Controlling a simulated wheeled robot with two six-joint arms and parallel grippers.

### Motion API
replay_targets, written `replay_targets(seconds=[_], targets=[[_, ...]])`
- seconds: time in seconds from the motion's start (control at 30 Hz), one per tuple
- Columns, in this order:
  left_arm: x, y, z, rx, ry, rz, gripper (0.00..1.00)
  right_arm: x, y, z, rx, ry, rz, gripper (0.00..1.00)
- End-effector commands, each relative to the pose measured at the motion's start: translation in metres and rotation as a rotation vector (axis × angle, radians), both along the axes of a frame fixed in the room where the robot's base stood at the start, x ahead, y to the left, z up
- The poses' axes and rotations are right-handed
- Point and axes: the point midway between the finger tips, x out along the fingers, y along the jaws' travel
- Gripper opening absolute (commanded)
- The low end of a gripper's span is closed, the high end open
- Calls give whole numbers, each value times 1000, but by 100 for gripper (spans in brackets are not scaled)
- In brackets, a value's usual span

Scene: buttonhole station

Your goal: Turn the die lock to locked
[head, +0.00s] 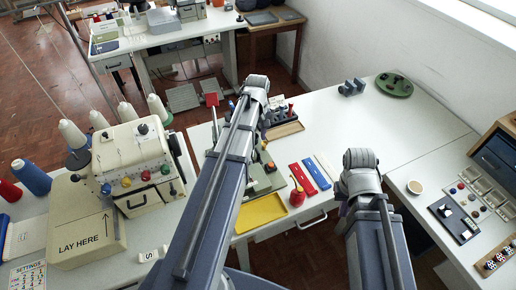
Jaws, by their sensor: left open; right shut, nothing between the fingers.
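I cannot pick out the die lock for certain. A small green-based device (268,183) with an orange part on top stands at the left edge of the middle table, partly hidden behind my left arm. A black plate with a white knob (446,211) lies on the right table. My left arm rises across the middle of the view and my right arm stands right of it. Both grippers are hidden behind the arms, so their fingers do not show. The lock's setting cannot be read.
A cream sewing machine (135,165) stands left. The middle table (345,120) has clear room at the back.

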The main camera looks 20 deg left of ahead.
Motion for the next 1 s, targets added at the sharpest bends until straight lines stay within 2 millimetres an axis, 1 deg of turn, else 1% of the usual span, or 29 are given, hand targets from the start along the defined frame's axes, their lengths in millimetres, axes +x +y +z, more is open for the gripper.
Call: replay_targets(seconds=[0.03, 0.5, 0.67, 0.93, 0.97, 1.0], targets=[[0, 0, -8, 0, 0, 0, 41, 0, 0, -8, 0, 0, 0, 0], [0, 0, -64, 0, 0, -1, 41, 0, 0, -64, 0, 0, 0, 0], [0, 0, -72, 0, 0, -1, 41, 0, 0, -72, 0, 0, 0, 0], [0, 0, -71, 0, 0, -1, 41, 0, 0, -71, 0, 0, 0, 0], [0, 0, -71, 0, 0, -1, 39, 0, 0, -71, 0, 0, 0, 0], [0, 0, -71, 0, 0, -1, 34, 0, 0, -71, 0, 0, 0, 0]])
